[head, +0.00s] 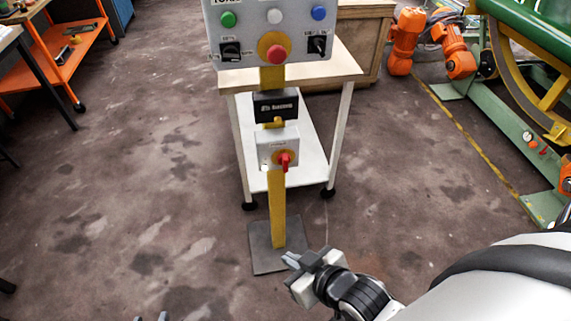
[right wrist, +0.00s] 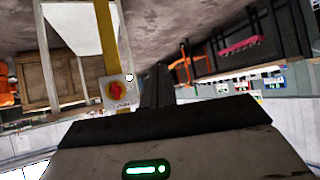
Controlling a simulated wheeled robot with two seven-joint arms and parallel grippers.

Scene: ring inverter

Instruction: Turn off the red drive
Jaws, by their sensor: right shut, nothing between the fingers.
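The red drive is a red rotary handle (head: 285,161) on a yellow plate, on a small light grey box (head: 264,150) fixed low on a yellow post. The handle looks roughly upright in the head view. It also shows in the right wrist view as a red knob (right wrist: 117,91) on its box. My right gripper (head: 289,259) is shut and empty, in front of and below the box, near the post's foot, apart from the handle.
Above the switch are a black box (head: 276,105) and a control panel (head: 228,50) with buttons and a red mushroom knob (head: 276,54). The post stands on a grey base plate (head: 265,262). A white-legged table (head: 340,130) is behind. Open floor lies left.

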